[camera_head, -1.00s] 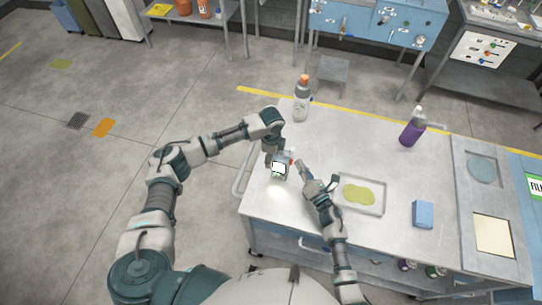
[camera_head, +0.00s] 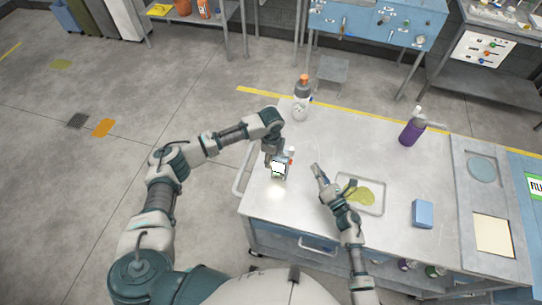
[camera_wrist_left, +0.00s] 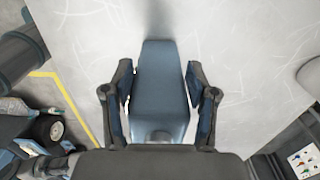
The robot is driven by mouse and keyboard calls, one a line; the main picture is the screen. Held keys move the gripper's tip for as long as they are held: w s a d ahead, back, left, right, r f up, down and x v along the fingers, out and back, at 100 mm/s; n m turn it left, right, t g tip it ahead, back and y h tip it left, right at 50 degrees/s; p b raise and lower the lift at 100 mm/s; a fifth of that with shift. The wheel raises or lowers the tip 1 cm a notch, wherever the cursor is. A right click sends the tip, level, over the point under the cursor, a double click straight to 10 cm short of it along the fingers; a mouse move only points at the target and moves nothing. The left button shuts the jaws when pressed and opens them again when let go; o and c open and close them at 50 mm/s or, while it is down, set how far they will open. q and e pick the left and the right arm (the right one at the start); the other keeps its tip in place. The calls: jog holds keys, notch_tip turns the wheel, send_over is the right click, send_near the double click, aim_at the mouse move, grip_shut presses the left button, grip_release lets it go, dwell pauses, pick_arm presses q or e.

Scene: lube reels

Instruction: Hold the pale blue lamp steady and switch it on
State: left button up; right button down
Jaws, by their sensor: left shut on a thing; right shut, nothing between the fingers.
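The pale blue lamp (camera_wrist_left: 160,85) fills the middle of the left wrist view, between the two fingers of my left gripper (camera_wrist_left: 160,100). In the head view the lamp (camera_head: 279,169) stands near the table's left edge, partly hidden by my left gripper (camera_head: 275,157). Its white face is bright, and a glowing patch lies on the table in front of it. A small red part shows at its upper right. My left gripper is shut on the lamp. My right gripper (camera_head: 318,171) is shut and empty, to the right of the lamp and apart from it.
A tray (camera_head: 377,209) with a yellow-green cloth lies right of my right gripper. A blue block (camera_head: 423,213), a purple bottle (camera_head: 411,133) and a grey bottle with an orange cap (camera_head: 301,101) stand on the table (camera_head: 360,135). The table's middle is clear.

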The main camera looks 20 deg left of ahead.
pick_arm(q)
jog(key=o, duration=1.6)
